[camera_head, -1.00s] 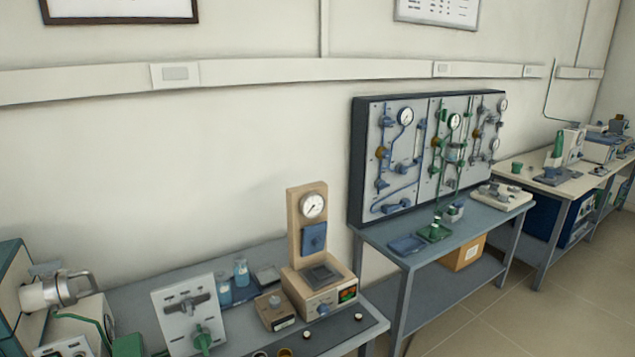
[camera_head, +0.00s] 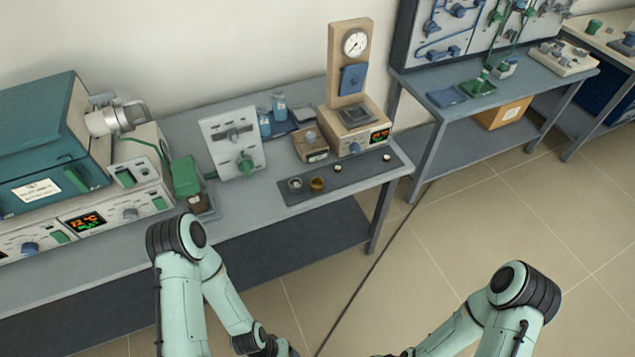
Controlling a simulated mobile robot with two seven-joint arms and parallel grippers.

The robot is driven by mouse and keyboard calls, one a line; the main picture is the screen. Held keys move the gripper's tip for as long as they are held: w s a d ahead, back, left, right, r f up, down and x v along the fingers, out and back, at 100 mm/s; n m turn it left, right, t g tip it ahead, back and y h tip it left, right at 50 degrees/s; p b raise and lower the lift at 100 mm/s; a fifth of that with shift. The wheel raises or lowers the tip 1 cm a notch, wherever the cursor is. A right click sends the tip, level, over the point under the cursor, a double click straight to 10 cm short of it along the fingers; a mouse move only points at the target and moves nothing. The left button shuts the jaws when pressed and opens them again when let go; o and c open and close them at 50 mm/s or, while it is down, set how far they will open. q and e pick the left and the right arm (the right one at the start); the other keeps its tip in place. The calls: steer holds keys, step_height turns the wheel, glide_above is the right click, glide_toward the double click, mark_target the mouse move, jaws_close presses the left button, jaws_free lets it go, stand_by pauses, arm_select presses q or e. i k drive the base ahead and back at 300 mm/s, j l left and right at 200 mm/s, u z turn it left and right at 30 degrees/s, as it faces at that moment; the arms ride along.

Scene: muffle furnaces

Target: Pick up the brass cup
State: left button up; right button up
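The brass cup (camera_head: 317,184) is a small, gold-brown, open-topped cup. It stands upright on a dark grey mat (camera_head: 350,177) near the front edge of the grey bench. A silvery cup (camera_head: 295,184) stands just left of it. My two arms come in from the bottom of the view, bent at the elbows, with their forearms running down to the bottom edge. Neither gripper's fingers show; only dark wrist parts appear at the bottom edge. Nothing touches the brass cup.
Two tiny pale-topped items (camera_head: 337,168) (camera_head: 386,157) also sit on the mat. Behind it are a small wooden box (camera_head: 311,147) and a press with a gauge (camera_head: 352,90). A white panel (camera_head: 233,143) and a teal furnace (camera_head: 45,140) stand left.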

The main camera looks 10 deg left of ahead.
mark_target(316, 184)
steer(key=i+l, duration=0.4)
steer(key=i+l+u, duration=0.15)
steer(key=i+l, duration=0.25)
steer(key=l, duration=0.1)
